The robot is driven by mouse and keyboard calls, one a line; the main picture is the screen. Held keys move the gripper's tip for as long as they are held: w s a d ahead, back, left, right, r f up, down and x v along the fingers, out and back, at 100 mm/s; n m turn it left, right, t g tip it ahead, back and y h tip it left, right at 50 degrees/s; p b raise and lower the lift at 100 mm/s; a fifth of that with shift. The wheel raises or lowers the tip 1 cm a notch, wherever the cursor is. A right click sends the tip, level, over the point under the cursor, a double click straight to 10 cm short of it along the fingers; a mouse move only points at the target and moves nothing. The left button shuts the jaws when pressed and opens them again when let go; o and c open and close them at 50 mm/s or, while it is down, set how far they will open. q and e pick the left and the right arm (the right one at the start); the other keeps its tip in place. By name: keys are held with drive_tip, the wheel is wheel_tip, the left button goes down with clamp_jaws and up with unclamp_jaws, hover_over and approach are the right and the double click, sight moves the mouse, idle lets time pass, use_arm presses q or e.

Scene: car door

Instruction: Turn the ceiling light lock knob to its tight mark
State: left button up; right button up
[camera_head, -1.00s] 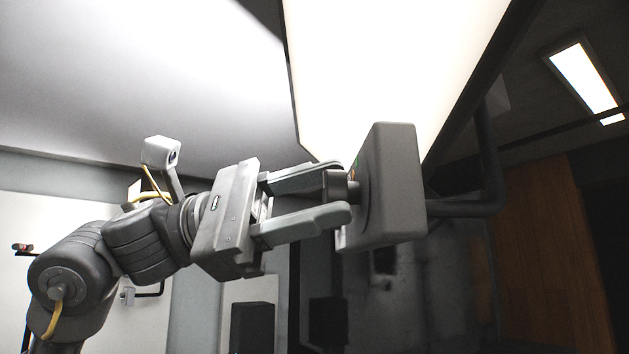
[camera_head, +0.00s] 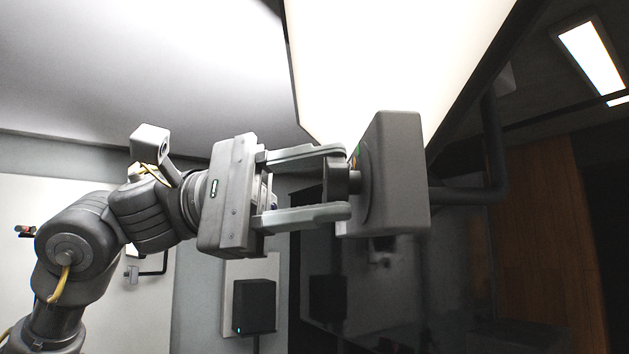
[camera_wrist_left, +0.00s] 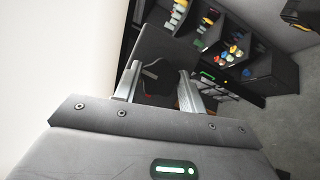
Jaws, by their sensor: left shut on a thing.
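The lock knob (camera_head: 337,186) is a dark round knob on the left face of a grey box (camera_head: 398,175) beside the bright ceiling light panel (camera_head: 385,70). My left gripper (camera_head: 340,183) comes in from the left and is shut on the knob, one finger above and one below. A small green mark shows on the box face just above the knob. Other marks are hidden by the fingers and the steep angle. In the left wrist view, the dark knob (camera_wrist_left: 158,82) sits between the two fingers. My right gripper is not in view.
A dark pipe (camera_head: 493,150) runs behind the box on the right. The light panel hangs close above the left gripper. A wooden panel (camera_head: 545,230) stands at right. Shelves with coloured parts (camera_wrist_left: 232,55) show in the left wrist view.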

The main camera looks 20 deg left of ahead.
use_arm(q)
drive_tip(key=o, duration=1)
drive_tip(key=shift+c, duration=0.2)
drive_tip(key=shift+w+a+f+b, duration=0.1)
drive_tip(key=shift+a+f+b, duration=0.1)
drive_tip(key=shift+a+b, duration=0.25)
drive_tip(key=a+b, duration=0.3)
drive_tip(key=a, duration=0.7)
drive_tip(key=shift+f, duration=0.3)
